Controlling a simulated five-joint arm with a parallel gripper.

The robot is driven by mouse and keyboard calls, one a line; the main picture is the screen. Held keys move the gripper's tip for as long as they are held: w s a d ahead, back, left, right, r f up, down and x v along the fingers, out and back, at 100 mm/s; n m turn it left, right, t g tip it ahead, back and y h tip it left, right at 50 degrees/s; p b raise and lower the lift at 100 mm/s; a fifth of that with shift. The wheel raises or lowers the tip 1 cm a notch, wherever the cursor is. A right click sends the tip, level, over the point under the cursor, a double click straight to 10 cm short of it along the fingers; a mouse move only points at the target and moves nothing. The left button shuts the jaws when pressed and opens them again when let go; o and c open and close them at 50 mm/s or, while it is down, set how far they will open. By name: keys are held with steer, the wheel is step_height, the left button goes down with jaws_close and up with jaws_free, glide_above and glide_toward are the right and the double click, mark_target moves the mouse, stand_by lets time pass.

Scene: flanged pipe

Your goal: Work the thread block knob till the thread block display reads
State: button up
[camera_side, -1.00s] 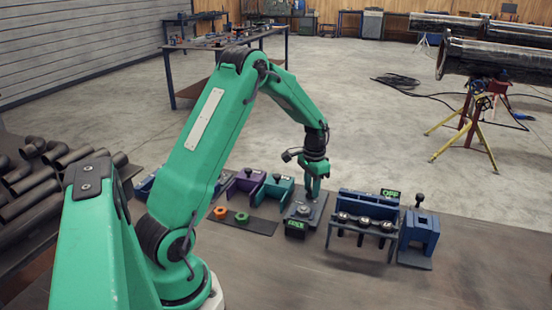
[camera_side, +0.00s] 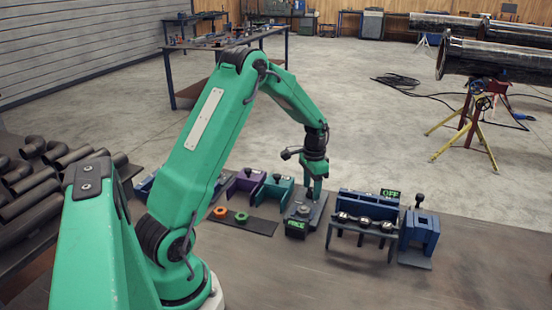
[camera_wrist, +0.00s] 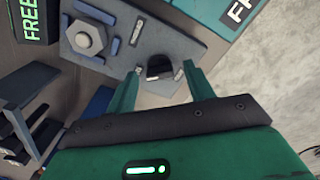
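The thread block (camera_side: 304,214) is a grey plate with a hex nut, and in the wrist view the plate (camera_wrist: 120,42) runs under my gripper. Its hex nut (camera_wrist: 90,38) is at the upper left there. A dark round knob (camera_wrist: 160,68) stands at the plate's near end. My gripper (camera_wrist: 161,72) is open, one finger on each side of the knob, with gaps visible. In the side view my gripper (camera_side: 313,198) points down over the plate's far end. The green display (camera_side: 295,227) at the block's front reads FREE in the wrist view (camera_wrist: 33,14).
A blue rack (camera_side: 365,208) stands to the right, its display (camera_side: 391,193) reading OFF. A blue block with a black knob (camera_side: 418,232) is beyond it. Teal (camera_side: 276,192) and purple (camera_side: 245,182) blocks stand left. Orange and green nuts lie on a dark mat (camera_side: 258,225). The front bench is clear.

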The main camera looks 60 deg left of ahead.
mark_target(312, 189)
steer(key=shift+r, duration=0.15)
steer(key=shift+r, duration=3.75)
steer(key=s+d+r+t, duration=0.3)
steer(key=s+d+r, duration=0.5)
steer(key=d+r, duration=0.45)
steer(key=s+d+t, duration=0.1)
steer(key=s+d, duration=0.3)
steer(key=s, duration=0.3)
steer(key=s+d+r+n+t, duration=0.1)
steer(key=s+d, duration=0.4)
steer(key=s, duration=0.1)
steer(key=shift+s+t, duration=0.3)
steer(key=shift+s, duration=0.1)
